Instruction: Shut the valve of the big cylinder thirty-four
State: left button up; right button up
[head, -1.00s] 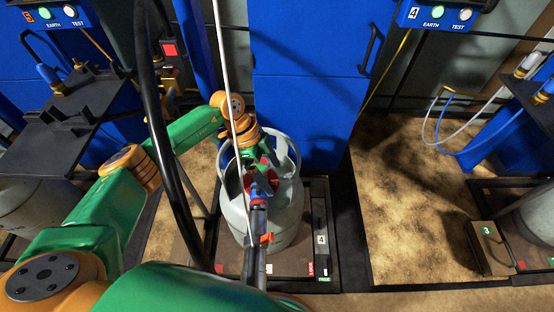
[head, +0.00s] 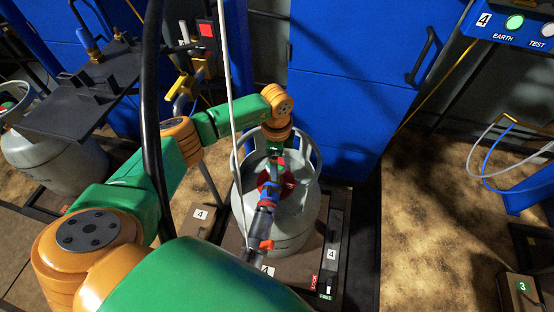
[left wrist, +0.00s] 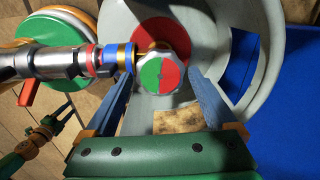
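The big grey cylinder (head: 290,225) stands upright on a scale marked 4, inside its open-topped collar. Its valve handwheel (left wrist: 164,76), half green and half red on top, shows in the left wrist view above a red disc. A filling head (left wrist: 60,62) with blue and red rings meets the valve from the left there. My left gripper (left wrist: 162,80) is open, with one blue finger on each side of the handwheel; any contact is unclear. In the head view, my left wrist hides the fingers.
The cylinder's collar (head: 315,160) surrounds the valve closely. A white cable (head: 229,100) and a black hose (head: 153,110) hang in front. A blue cabinet (head: 350,90) stands behind. Another cylinder (head: 60,155) stands at left.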

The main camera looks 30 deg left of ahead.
pick_arm(q)
jog(key=c, duration=0.9)
jog(key=shift+c, duration=0.2)
pick_arm(e)
jog(key=shift+w+d, duration=0.1)
jog(key=shift+d, duration=0.2)
